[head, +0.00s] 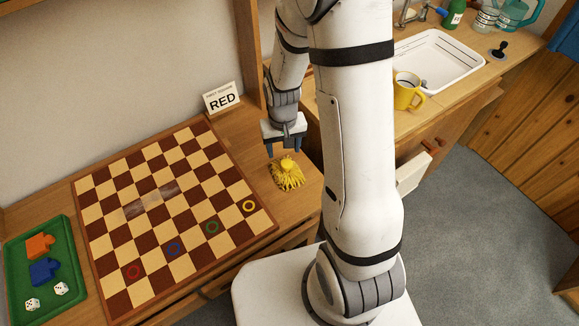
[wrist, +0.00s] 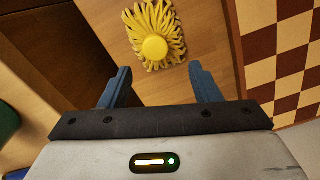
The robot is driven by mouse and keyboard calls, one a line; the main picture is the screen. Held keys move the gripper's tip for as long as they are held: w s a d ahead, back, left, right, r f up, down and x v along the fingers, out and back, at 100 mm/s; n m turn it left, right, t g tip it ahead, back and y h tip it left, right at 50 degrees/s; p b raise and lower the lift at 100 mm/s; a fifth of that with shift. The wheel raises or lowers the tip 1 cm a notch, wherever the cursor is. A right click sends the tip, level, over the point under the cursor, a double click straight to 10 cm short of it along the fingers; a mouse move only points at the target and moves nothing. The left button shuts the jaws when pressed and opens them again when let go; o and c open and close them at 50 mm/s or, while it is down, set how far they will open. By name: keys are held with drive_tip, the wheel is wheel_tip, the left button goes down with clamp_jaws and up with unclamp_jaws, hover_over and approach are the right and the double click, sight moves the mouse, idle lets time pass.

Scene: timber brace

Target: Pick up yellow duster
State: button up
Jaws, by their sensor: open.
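The yellow duster (head: 287,175) lies on the wooden table just right of the checkered board, its shaggy strands spread and a round yellow knob on top. In the wrist view the duster (wrist: 155,38) is at the top centre, beyond and roughly between my fingertips. My gripper (head: 284,149) hangs pointing down just above and behind the duster in the head view. Its blue fingers are apart and empty, and the wrist view also shows the open gripper (wrist: 160,76). They look clear of the duster.
The checkered board (head: 165,205) has coloured rings on some squares. A green tray (head: 45,290) with orange and blue pieces and dice is at left. A "RED" sign (head: 222,98) stands behind the board. A yellow mug (head: 408,92) and white sink (head: 440,60) are on the right counter.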

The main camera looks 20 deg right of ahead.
sight(286, 162)
drive_tip(key=f, duration=0.7)
drive_tip(key=shift+s+d, duration=0.25)
drive_tip(key=shift+c, duration=0.6)
drive_tip(key=c, duration=1)
drive_tip(key=shift+o, duration=0.2)
wheel_tip(286, 162, up, 10)
